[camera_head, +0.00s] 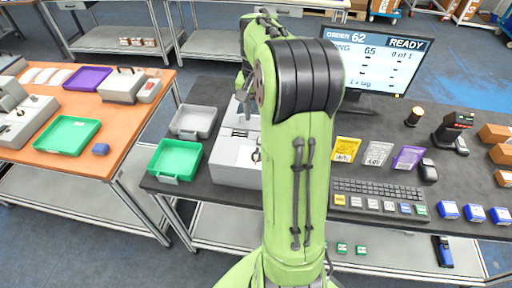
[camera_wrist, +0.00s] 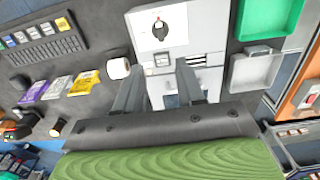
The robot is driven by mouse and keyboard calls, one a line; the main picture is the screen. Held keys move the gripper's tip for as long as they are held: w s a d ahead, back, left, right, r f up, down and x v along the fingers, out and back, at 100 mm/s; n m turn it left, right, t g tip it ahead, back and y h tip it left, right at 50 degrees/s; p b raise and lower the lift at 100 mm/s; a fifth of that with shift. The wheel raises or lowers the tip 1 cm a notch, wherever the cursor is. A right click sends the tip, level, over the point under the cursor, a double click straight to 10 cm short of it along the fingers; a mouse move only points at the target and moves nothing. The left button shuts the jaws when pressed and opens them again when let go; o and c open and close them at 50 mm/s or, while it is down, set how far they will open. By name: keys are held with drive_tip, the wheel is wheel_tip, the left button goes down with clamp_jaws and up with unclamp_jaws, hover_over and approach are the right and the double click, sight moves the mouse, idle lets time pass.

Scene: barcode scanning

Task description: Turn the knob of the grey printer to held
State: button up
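The grey printer (camera_head: 232,165) stands on the dark table, partly hidden behind my green arm in the head view. In the wrist view the printer (camera_wrist: 200,45) fills the upper middle. Its black knob (camera_wrist: 160,29) sits on a white dial face, with a small red mark above it. The lettering around the knob is too small to read. My gripper (camera_wrist: 159,66) is over the printer, with its two fingers apart and nothing between them. The knob lies beyond the fingertips, apart from them. In the head view the gripper is mostly hidden by my arm.
A green tray (camera_head: 177,158) and a grey tray (camera_head: 194,121) lie left of the printer. A white roll (camera_wrist: 118,68) is beside it in the wrist view. A keyboard (camera_head: 378,188), coloured packets and a monitor (camera_head: 376,62) are on the right. An orange table (camera_head: 113,155) stands at left.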

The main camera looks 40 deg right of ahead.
sight(257, 151)
wheel_tip(257, 151, down, 15)
drive_tip(key=shift+s+f+b, duration=0.1)
drive_tip(key=shift+b, duration=0.6)
drive_tip(key=shift+a, duration=0.1)
clamp_jaws()
